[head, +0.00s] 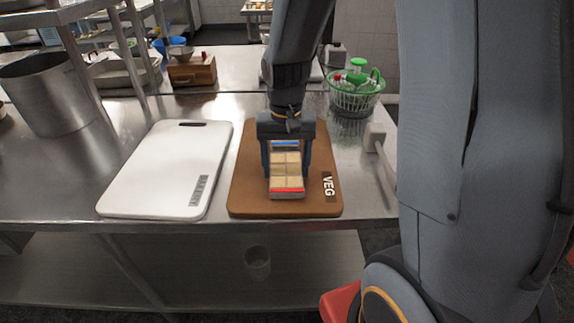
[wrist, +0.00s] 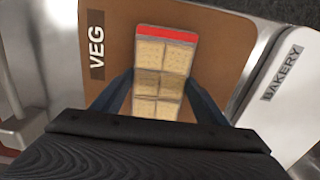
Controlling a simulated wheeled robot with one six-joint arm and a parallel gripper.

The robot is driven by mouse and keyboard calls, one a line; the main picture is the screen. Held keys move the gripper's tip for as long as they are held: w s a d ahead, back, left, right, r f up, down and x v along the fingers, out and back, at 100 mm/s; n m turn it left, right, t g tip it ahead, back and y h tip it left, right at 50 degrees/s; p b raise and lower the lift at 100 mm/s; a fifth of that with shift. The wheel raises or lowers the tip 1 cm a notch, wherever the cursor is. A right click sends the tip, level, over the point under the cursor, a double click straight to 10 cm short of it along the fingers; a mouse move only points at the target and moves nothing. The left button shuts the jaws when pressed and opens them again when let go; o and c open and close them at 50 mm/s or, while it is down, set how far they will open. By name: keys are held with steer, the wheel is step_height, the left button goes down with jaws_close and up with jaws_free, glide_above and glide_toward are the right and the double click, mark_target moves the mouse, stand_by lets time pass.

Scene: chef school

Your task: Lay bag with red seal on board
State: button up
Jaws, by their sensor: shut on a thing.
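The bag with the red seal (head: 286,184) is a clear pack of pale square pieces with a red strip at its near end. A blue strip shows at its far end in the head view. My gripper (head: 287,168) is shut on the bag's sides, pointing down over the brown VEG board (head: 245,190). In the wrist view the bag (wrist: 160,65) lies between the two fingers (wrist: 160,85), over the brown board (wrist: 220,50). I cannot tell whether the bag touches the board. The bag's far part is partly hidden by the gripper.
A white BAKERY board (head: 160,165) lies left of the brown board. A green salad spinner (head: 356,90) stands behind right, with a pale mallet-like tool (head: 378,145) near the right edge. A large steel pot (head: 45,92) and a wooden box (head: 192,71) stand farther left and back.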

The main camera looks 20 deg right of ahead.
mark_target(286, 170)
steer(key=o, duration=1.1)
step_height(286, 170, up, 12)
steer(key=shift+r+b, duration=0.1)
steer(key=shift+b, duration=0.95)
